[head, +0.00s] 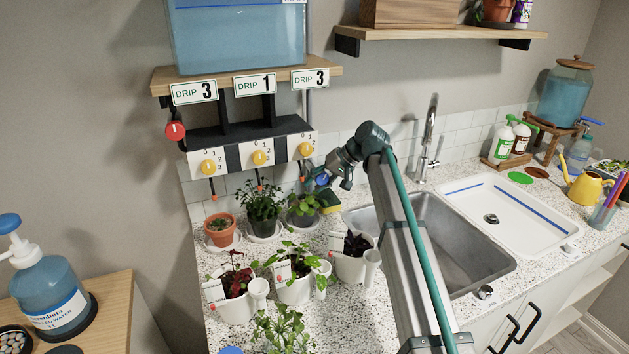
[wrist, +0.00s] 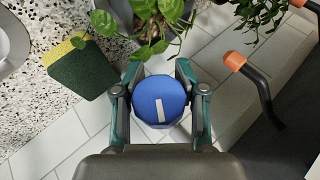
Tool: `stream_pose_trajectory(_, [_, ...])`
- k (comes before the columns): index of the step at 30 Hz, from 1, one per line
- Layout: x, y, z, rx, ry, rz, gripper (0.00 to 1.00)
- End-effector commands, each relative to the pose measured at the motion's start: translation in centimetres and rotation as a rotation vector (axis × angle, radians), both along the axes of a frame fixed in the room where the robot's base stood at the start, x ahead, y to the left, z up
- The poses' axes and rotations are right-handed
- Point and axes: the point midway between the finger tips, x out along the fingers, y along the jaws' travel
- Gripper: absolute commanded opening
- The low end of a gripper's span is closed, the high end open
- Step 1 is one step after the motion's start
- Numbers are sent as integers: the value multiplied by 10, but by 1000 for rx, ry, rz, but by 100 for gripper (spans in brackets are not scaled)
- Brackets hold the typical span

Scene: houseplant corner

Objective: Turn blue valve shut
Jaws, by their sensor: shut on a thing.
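The blue valve (wrist: 170,92) is a round knob with a white line on its face. In the wrist view the line runs nearly up and down, tilted slightly. My gripper (wrist: 158,92) has one finger on each side of the knob and is shut on it. In the head view my gripper (head: 324,182) is at the wall behind the counter, left of the sink, and a little blue of the valve shows at its tip. The rest of the valve is hidden there.
A green and yellow sponge (head: 329,202) lies close by; it also shows in the wrist view (wrist: 82,68). Potted plants (head: 303,207) crowd below and left. Yellow drip knobs (head: 306,149) and hanging tubes with orange ends are above. The sink (head: 440,240) is right.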

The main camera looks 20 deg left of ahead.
Motion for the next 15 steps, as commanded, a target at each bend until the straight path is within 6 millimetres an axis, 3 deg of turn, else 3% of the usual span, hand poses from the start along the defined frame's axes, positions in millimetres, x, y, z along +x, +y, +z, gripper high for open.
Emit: stream_pose_trajectory(15, [6, -6, -2, -307, -290, -1, 4])
